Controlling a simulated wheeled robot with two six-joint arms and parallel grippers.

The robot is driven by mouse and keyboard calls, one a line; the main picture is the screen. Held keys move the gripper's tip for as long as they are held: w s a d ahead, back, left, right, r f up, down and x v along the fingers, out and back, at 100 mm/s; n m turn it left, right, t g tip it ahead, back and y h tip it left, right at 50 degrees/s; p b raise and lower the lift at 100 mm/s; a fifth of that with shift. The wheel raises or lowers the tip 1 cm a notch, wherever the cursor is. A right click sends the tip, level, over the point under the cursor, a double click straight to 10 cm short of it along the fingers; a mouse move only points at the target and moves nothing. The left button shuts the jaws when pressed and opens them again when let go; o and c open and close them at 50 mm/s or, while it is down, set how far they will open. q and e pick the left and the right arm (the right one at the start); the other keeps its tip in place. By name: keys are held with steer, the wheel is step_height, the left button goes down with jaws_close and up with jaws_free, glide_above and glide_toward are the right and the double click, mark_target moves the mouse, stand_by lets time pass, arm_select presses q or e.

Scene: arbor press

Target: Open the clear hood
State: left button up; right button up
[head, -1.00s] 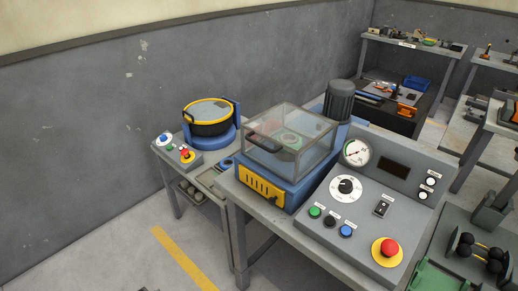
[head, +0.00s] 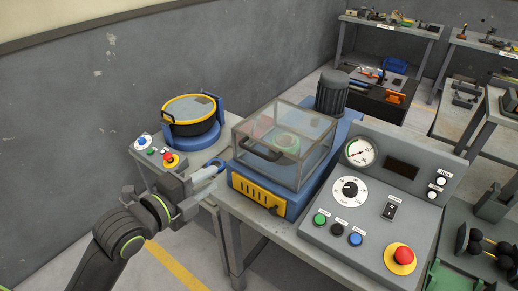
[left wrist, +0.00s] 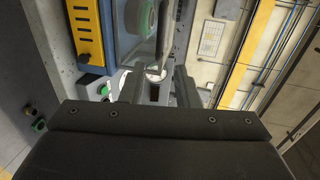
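The clear hood (head: 308,160) is a see-through box, closed down over the blue machine base (head: 297,205) in the head view. Its dark bar handle (head: 262,150) is on the side facing left. A round green-rimmed part (head: 288,141) shows through the hood. My left gripper (head: 208,182) is just left of the machine, apart from the handle and lower than it. In the left wrist view, its two fingers (left wrist: 158,88) stand apart with no clear object held between them. The yellow slotted plate (left wrist: 86,28) and part of the hood show beyond them. My right gripper is out of view.
A round black pot with a yellow rim (head: 190,118) stands on the side table behind my left gripper. A control panel (head: 365,205) with a gauge, dial and red stop button is right of the machine. A dark motor (head: 332,92) stands behind the hood.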

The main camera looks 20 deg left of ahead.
mark_target(254, 153)
arm_select(q)
steer(key=b+x, duration=0.2)
steer(key=x, duration=1.5)
steer(key=shift+w, duration=0.15)
jaws_close()
